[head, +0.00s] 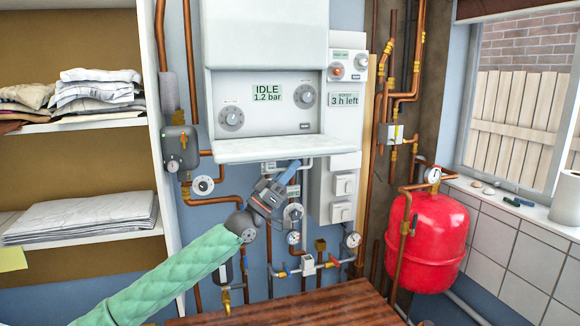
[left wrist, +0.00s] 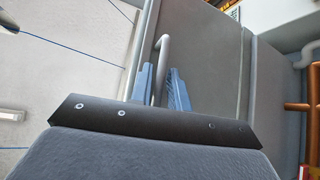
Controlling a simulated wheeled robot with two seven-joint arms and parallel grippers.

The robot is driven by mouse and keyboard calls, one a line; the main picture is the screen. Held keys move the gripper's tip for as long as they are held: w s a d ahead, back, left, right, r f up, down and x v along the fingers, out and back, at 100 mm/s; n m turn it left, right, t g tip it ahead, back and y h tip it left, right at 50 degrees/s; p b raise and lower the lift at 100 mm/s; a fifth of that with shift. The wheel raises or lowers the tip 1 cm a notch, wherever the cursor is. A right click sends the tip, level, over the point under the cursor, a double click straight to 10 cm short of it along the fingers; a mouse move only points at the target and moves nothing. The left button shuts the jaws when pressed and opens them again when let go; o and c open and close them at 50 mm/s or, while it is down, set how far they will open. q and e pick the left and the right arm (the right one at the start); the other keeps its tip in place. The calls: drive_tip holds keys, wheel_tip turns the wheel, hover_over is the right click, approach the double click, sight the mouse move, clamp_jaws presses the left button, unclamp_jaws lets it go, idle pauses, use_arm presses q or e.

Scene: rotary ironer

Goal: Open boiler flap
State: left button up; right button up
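The boiler (head: 265,40) hangs on the wall in the middle of the head view. Its white flap (head: 270,148) is folded down and stands out flat below the control panel (head: 275,103), which is exposed and reads IDLE, 1.2 bar. My left gripper (head: 291,172) is just under the flap, reaching up from the lower left. In the left wrist view, its blue fingers (left wrist: 165,88) stand close together on either side of a pale curved handle (left wrist: 163,60) and look shut on it. The fingers hide part of the handle. My right gripper is in neither view.
Copper pipes, valves and gauges (head: 293,238) crowd the wall below the boiler. A red tank (head: 427,240) stands at right. Shelves with folded linen (head: 85,215) are at left. A wooden tabletop (head: 290,308) lies in front.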

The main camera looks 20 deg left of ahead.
sight(290, 158)
use_arm(q)
drive_tip(key=shift+c, duration=0.5)
clamp_jaws()
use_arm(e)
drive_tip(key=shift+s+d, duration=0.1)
use_arm(q)
drive_tip(key=shift+r, duration=0.15)
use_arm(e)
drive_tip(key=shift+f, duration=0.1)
use_arm(q)
drive_tip(key=shift+s+d+r, duration=0.1)
drive_tip(key=shift+s+r, duration=0.05)
drive_tip(key=shift+r, duration=1.3)
drive_tip(key=shift+o, duration=0.5)
unclamp_jaws()
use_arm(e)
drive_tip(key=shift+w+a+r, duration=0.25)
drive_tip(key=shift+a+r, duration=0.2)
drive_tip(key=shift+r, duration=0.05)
use_arm(q)
drive_tip(key=shift+f+b, duration=0.1)
drive_tip(key=shift+b, duration=0.2)
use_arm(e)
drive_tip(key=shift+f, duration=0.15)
